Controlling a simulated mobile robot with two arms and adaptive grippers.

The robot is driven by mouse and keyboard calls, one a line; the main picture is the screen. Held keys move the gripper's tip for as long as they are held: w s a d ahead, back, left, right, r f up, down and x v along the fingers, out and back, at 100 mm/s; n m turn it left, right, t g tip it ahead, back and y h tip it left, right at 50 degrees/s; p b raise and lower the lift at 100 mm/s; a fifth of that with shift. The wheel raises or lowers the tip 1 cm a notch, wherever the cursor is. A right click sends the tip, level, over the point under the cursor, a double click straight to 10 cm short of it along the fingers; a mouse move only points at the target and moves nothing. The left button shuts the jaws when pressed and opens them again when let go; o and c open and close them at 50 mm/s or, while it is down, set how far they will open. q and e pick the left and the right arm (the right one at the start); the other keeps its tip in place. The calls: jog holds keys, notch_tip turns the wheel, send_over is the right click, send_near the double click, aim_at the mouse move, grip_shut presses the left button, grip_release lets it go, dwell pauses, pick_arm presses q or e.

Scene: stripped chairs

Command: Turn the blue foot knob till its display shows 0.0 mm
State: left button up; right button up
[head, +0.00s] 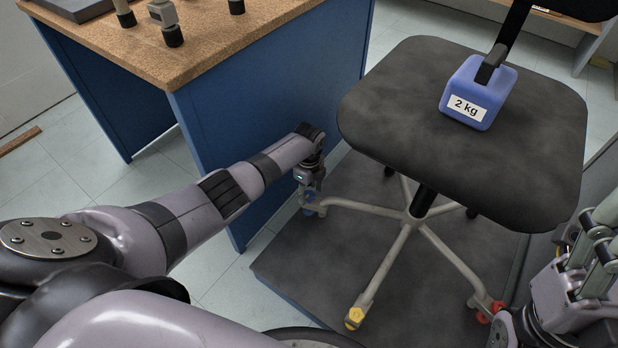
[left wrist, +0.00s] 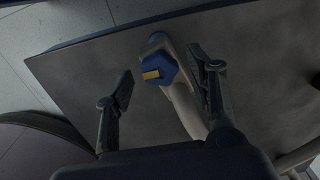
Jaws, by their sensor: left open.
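The blue foot knob (head: 309,208) is at the end of the chair's left leg. In the left wrist view the blue knob (left wrist: 165,63) has a small orange-yellow display (left wrist: 151,75); its digits are too small to read. My left gripper (head: 310,191) points down over the knob. In the left wrist view my left gripper's fingers (left wrist: 163,76) are open, one on each side of the knob. The right finger is close to the knob; contact cannot be told. My right gripper (head: 598,240) is at the right edge, away from the knob, its fingers partly visible.
The chair's seat (head: 400,110) carries a blue 2 kg weight (head: 478,95) and overhangs the legs. A yellow knob (head: 354,318) and a red knob (head: 483,316) are on other feet. The chair stands on a dark platform (head: 310,265). A blue-sided workbench (head: 270,90) is close behind my left arm.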

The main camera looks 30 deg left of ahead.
aim_at(309, 194)
pick_arm(q)
notch_tip(309, 194, up, 11)
jog(key=shift+r, duration=0.15)
dwell(0.7)
